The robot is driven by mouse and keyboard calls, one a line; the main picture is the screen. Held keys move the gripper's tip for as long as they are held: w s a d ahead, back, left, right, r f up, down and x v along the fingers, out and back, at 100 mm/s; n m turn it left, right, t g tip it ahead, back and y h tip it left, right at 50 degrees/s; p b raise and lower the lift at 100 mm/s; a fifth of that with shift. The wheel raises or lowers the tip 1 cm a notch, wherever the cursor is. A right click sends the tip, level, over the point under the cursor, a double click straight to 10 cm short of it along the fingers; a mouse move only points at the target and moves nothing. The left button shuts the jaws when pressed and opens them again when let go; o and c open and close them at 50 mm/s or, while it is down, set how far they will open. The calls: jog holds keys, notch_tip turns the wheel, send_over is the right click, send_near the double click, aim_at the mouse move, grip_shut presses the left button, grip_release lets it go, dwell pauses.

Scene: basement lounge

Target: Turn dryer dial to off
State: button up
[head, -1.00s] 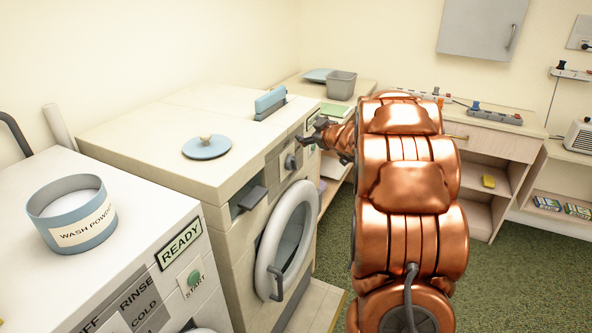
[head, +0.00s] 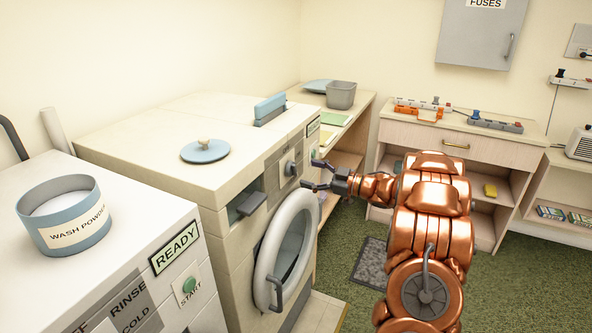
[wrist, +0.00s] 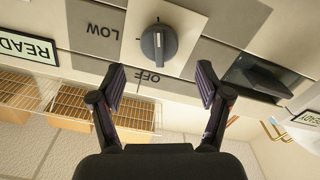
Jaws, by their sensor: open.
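The dryer (head: 160,150) stands in the middle left of the head view. Its grey dial (head: 290,168) is on the front panel above the round door. In the wrist view the dial (wrist: 158,43) is a dark knob on a pale plate, with upside-down labels LOW (wrist: 102,31) to its left and OFF (wrist: 149,77) below it. The knob's ridge is roughly upright in that view; which end is its pointer I cannot tell. My gripper (head: 313,175) is open and empty in front of the panel. Its fingertips (wrist: 161,80) are apart, short of the knob, touching nothing visible.
The dryer door (head: 287,250) is below the dial, its handle sticking out. A grey drawer (wrist: 262,78) protrudes beside the dial. A washer (head: 120,240) with a wash powder tub (head: 64,225) stands at front left. A READY panel (wrist: 28,47) is near the dial. Floor (head: 500,285) is clear at right.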

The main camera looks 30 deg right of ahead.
aim_at(296, 170)
jog(key=shift+p+x, duration=0.45)
jog(key=shift+x, duration=2.2)
jog(key=c, duration=1.1)
